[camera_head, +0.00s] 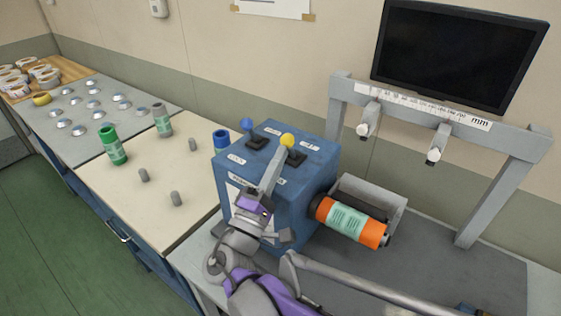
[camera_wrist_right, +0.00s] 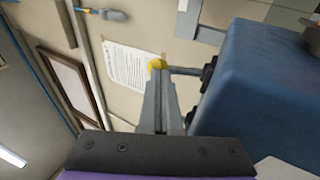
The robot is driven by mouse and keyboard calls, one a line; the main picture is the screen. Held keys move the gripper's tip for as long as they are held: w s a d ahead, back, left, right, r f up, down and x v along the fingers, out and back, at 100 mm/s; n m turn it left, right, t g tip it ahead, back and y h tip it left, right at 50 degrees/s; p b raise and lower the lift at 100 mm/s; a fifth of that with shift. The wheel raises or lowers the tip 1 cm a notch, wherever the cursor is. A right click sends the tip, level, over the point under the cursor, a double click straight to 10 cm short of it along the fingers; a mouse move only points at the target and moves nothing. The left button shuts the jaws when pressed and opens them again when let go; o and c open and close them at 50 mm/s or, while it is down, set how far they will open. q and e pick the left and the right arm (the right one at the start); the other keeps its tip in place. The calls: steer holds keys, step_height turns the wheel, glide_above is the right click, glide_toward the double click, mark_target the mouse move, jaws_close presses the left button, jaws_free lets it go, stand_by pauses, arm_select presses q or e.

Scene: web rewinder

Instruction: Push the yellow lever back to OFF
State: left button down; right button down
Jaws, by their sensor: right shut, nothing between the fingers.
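The yellow lever (camera_head: 287,140) has a round yellow knob and stands on top of the blue control box (camera_head: 318,160). In the right wrist view, its knob (camera_wrist_right: 157,66) shows just beyond my fingertips, with its grey shaft running right to the box. My right gripper (camera_head: 279,153) is shut and empty, its fingers pointing up at the knob. In the right wrist view, the fingertips (camera_wrist_right: 155,80) overlap the knob's lower edge; I cannot tell whether they touch it. The lever's label text is too small to read. My left gripper is not in view.
A blue-knobbed lever (camera_head: 247,124) stands left of the yellow one. An orange roll (camera_head: 350,222) sticks out from the box's right side. A grey frame (camera_head: 480,140) with a dark monitor (camera_head: 458,52) stands behind. Spools (camera_head: 112,145) stand on the left bench.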

mark_target(291, 135)
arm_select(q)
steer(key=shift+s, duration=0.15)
arm_select(e)
steer(key=shift+s+r, duration=0.15)
steer(key=shift+s, duration=0.05)
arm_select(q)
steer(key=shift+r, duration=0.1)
